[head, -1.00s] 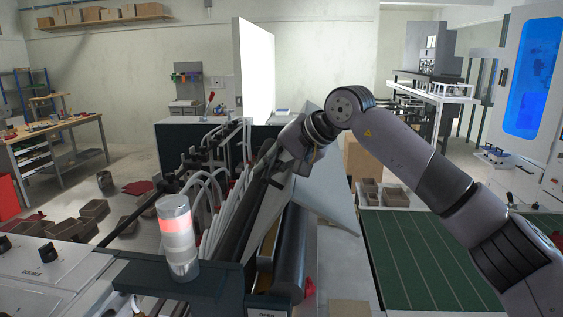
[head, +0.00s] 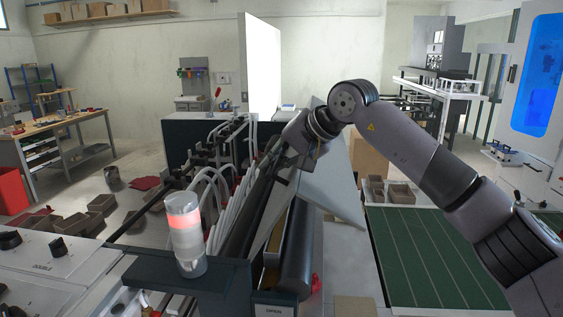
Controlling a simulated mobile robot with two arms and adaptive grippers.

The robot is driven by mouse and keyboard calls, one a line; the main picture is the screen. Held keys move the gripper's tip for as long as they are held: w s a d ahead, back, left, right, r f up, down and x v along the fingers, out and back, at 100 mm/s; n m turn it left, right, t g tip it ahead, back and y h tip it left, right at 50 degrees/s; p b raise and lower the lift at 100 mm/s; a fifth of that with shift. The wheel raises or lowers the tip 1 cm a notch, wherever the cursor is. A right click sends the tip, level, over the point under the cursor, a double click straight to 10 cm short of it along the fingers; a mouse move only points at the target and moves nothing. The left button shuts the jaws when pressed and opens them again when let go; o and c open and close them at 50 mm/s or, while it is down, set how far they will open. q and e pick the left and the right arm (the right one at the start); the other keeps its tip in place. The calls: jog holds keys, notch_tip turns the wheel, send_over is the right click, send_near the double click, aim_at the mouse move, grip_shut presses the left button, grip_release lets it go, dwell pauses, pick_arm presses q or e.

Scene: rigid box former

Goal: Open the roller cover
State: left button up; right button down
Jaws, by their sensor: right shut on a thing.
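The roller cover (head: 337,190) is a light grey panel, tilted up over the machine in the middle of the head view. Below its raised side a dark roller (head: 299,250) lies exposed. My right gripper (head: 287,160) is at the panel's upper left side and is shut on the cover; its fingertips are partly hidden by the wrist and machine parts. My left gripper is not in view.
A signal lamp (head: 186,235) glowing red stands at the front of the machine. White curved hoses (head: 225,190) run left of the rollers. A green conveyor (head: 430,255) lies on the right. Brown boxes (head: 75,222) lie on the floor at left.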

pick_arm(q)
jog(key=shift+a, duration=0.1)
pick_arm(e)
jog(key=shift+s+a+r, duration=0.2)
jog(key=shift+a+r, duration=0.15)
jog(key=shift+a, duration=0.3)
jog(key=c, duration=2.1)
grip_release()
jog(key=shift+y, duration=0.3)
jog(key=o, duration=0.4)
jog(key=shift+w+a+f, duration=0.2)
jog(key=shift+a+f, duration=0.15)
jog(key=shift+a, duration=0.4)
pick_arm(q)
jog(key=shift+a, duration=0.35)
pick_arm(e)
jog(key=shift+o, duration=0.2)
jog(key=shift+w+d+r, duration=0.1)
jog(key=shift+d+r, duration=0.05)
jog(key=shift+d, duration=0.15)
